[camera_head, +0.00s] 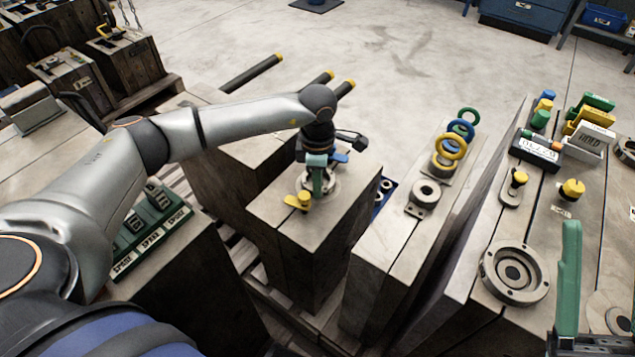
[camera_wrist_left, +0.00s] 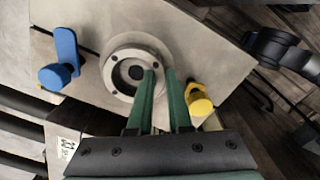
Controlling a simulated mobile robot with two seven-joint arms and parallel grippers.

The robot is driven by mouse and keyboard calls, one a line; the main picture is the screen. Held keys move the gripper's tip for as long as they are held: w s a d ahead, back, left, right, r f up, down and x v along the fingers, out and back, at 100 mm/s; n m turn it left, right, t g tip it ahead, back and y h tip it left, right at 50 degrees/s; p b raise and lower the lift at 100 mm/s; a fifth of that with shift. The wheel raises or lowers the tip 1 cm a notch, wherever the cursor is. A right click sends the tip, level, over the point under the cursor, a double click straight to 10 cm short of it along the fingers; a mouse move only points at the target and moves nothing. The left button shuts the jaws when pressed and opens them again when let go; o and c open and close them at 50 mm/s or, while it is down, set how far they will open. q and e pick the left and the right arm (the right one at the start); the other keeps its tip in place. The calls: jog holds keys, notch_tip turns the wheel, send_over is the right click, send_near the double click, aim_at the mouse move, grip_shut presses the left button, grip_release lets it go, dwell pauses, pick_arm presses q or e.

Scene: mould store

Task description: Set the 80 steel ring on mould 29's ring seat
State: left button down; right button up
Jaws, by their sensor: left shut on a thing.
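A mould block (camera_head: 268,212) stands in the middle of the head view, with a round grey seat on top; no number is readable on it. My left gripper (camera_head: 318,185) points down over this top. In the left wrist view its green fingers (camera_wrist_left: 162,78) are shut on the right-hand wall of the steel ring (camera_wrist_left: 116,78), one finger inside and one outside. The ring lies over the seat; I cannot tell whether it touches. Its marking is not readable. My right gripper (camera_head: 600,285) is at the lower right edge, partly cut off, fingers apart and empty.
A yellow clamp (camera_head: 298,201) and a blue clamp (camera_wrist_left: 62,62) flank the seat closely. A neighbouring block carries green, blue and yellow rings (camera_head: 450,147). A flanged steel ring (camera_head: 514,273) lies on the right block.

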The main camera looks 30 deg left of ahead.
pick_arm(q)
jog(key=shift+f, duration=0.2)
pick_arm(e)
jog(key=shift+f, duration=0.2)
dwell(0.3)
pick_arm(q)
jog(key=c, duration=0.8)
grip_release()
jog(key=shift+f, duration=0.1)
jog(key=shift+o, duration=0.2)
notch_tip(320, 180, up, 3)
jog(key=shift+r+p, duration=0.2)
jog(key=shift+p, duration=0.15)
notch_tip(320, 180, up, 2)
notch_tip(320, 180, up, 7)
jog(key=p, duration=0.2)
jog(key=shift+r, duration=0.15)
pick_arm(e)
jog(key=w+d+f+m+g+h, duration=0.1)
jog(key=w+f+m+h, duration=0.5)
jog(key=f+h, duration=0.2)
jog(key=shift+f+g, duration=0.4)
jog(key=shift+f, duration=0.15)
jog(key=shift+d, duration=0.15)
